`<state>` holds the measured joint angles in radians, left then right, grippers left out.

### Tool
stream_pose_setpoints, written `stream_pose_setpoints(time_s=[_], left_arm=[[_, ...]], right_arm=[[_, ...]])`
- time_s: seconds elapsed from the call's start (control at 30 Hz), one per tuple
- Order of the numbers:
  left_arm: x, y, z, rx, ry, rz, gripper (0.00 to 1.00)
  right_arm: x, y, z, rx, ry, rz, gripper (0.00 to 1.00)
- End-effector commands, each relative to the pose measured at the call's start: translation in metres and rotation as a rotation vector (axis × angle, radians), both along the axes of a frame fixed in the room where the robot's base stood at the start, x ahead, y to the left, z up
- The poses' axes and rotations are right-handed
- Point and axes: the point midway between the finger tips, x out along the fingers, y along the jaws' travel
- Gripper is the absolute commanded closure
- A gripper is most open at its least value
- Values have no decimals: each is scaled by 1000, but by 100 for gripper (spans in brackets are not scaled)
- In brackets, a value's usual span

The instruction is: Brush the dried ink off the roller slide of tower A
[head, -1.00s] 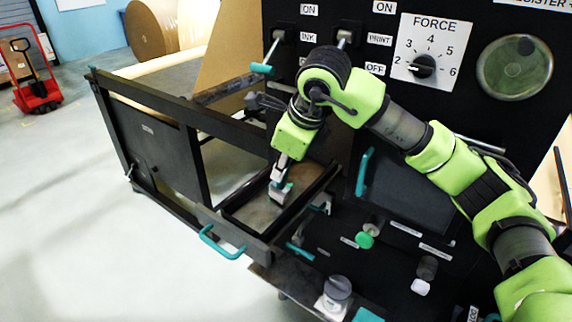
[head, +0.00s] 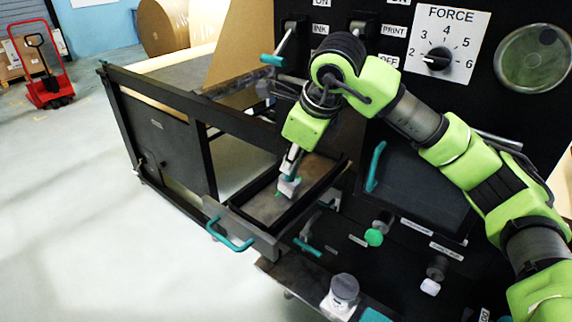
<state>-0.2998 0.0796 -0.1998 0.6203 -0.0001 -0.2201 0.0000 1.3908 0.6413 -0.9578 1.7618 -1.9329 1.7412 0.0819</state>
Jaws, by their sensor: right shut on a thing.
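My right gripper (head: 292,168) reaches down over the pulled-out slide (head: 243,217), a dark-framed tray with a teal handle on its front. It is shut on a small brush (head: 288,187) with a pale block and a bit of green. The brush is low over the slide's grey-brown floor, inside the rim. I cannot tell whether it touches the floor, and its underside is hidden. The floor looks blotchy, but I cannot make out ink clearly. My left gripper is not in view.
A black panel with a FORCE dial (head: 437,58) and levers stands behind my right arm. A green knob (head: 374,237) and a grey round-topped container (head: 343,290) are to the right of the slide. Open floor lies left; a red pallet truck (head: 45,85) stands far off.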

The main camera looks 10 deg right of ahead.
Motion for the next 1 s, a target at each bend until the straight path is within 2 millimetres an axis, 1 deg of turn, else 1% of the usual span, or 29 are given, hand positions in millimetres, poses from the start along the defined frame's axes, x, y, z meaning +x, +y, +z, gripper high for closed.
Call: stream_pose_setpoints(time_s=[0.23,0.53,0.77,1.0], left_arm=[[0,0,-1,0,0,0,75],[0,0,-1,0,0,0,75],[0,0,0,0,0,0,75],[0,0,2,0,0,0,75]], right_arm=[[6,-8,0,-1,1,-1,100],[21,-27,1,0,0,-2,100],[26,-33,1,-1,-1,0,100],[38,-49,1,0,0,-4,100]])
